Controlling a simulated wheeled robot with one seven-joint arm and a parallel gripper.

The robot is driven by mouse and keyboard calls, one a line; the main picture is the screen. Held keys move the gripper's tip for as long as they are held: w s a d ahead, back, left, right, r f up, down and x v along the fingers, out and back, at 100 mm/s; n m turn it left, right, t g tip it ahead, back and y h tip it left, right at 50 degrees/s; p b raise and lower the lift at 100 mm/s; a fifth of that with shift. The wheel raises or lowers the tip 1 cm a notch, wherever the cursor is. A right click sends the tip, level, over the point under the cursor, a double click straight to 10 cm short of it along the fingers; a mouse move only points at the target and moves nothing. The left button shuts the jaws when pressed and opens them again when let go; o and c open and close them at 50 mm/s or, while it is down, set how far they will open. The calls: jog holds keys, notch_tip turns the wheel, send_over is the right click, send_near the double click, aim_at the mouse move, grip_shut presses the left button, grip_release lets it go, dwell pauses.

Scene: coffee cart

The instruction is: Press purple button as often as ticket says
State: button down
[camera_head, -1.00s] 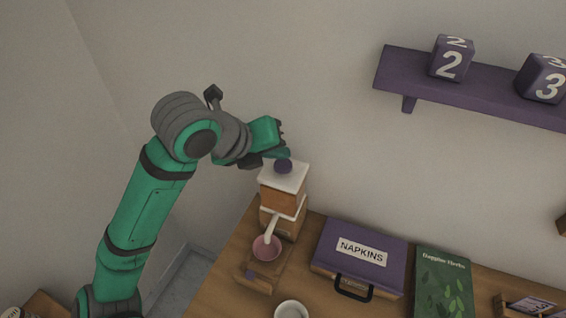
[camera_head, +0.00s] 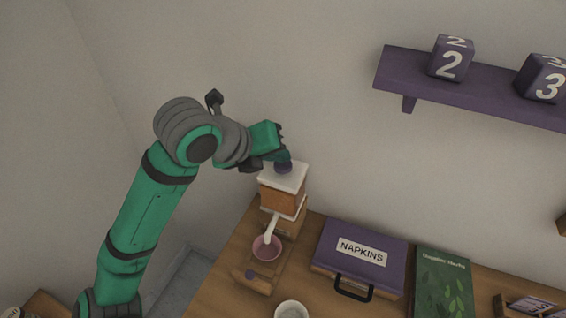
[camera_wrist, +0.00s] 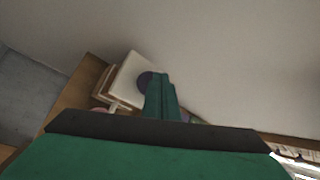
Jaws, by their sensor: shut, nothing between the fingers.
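The purple button (camera_head: 283,169) is a round knob on the white top of the dispenser (camera_head: 284,200), an orange-brown and white machine at the table's back left corner. My gripper (camera_head: 286,157) is shut and empty, with its fingertips over the button, touching it or just above it; I cannot tell which. In the wrist view the shut fingers (camera_wrist: 160,98) cover part of the button (camera_wrist: 145,79). A pink cup (camera_head: 267,247) stands under the dispenser's pale spout (camera_head: 271,230). No ticket can be made out in these views.
Purple number blocks marked 2 (camera_head: 451,60) and 3 (camera_head: 543,80) sit on a purple wall shelf (camera_head: 430,82). A purple napkins case (camera_head: 360,258), a green herb book (camera_head: 444,285) and a white cup (camera_head: 291,310) are on the wooden table (camera_head: 222,277).

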aim_at(279, 167)
jog(key=shift+f, duration=0.8)
dwell(0.9)
jog(key=shift+r, duration=1.25)
jog(key=shift+r, duration=0.1)
jog(key=shift+r, duration=2.4)
dwell(0.5)
